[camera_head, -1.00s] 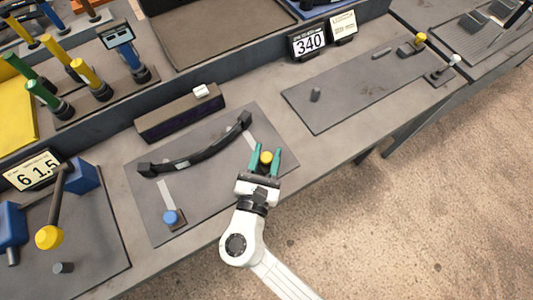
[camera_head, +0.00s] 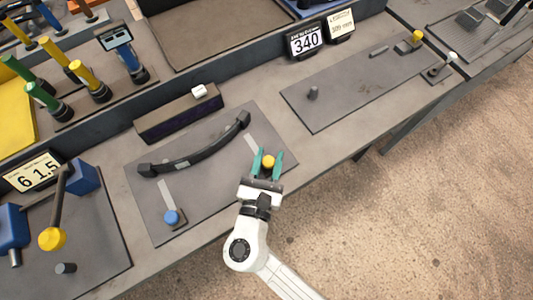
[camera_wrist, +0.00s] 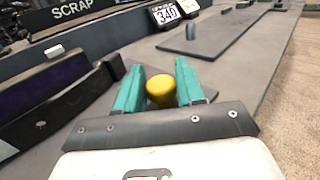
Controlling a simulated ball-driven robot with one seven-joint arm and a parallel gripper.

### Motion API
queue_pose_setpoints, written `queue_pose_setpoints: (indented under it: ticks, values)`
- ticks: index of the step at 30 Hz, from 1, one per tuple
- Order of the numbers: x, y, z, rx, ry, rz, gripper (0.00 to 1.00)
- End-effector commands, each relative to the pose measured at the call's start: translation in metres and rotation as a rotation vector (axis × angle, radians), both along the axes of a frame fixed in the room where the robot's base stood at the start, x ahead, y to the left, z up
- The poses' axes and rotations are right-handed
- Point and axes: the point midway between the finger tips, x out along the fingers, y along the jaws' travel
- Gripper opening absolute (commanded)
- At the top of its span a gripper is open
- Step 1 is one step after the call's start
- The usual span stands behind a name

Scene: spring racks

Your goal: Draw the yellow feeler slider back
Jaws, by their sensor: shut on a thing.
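The yellow feeler slider's round knob (camera_head: 268,162) is at the near right of a grey fixture plate (camera_head: 215,192), at the near end of a pale track (camera_head: 252,143). My gripper (camera_head: 267,157) reaches in from the front edge, its teal fingers on either side of the knob and shut on it. The wrist view shows the yellow knob (camera_wrist: 160,91) between the two fingers (camera_wrist: 160,68). The slider's base is hidden by my gripper. A curved black bar (camera_head: 195,153) lies across the plate beyond the knob.
A blue knob (camera_head: 171,217) sits at the near end of another pale track on the left. A dark block with a white button (camera_head: 199,90) stands behind the plate. A "340" display (camera_head: 306,40) stands at the back. Another plate (camera_head: 350,90) lies to the right.

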Motion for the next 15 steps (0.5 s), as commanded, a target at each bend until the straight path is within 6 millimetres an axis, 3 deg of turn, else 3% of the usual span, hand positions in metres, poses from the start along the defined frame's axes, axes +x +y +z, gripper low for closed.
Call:
queue_pose_setpoints:
  ticks: [2,3,8,15]
  values:
    - [-0.0025,-0.0018,-0.0015,-0.007,-0.001,-0.003,0.0]
    - [-0.0026,-0.0018,-0.0016,-0.008,0.0,-0.003,0.39]
    - [-0.0023,-0.0017,-0.0017,-0.007,0.0,-0.003,0.54]
    - [-0.0022,-0.001,-0.0015,-0.006,0.0,-0.002,0.54]
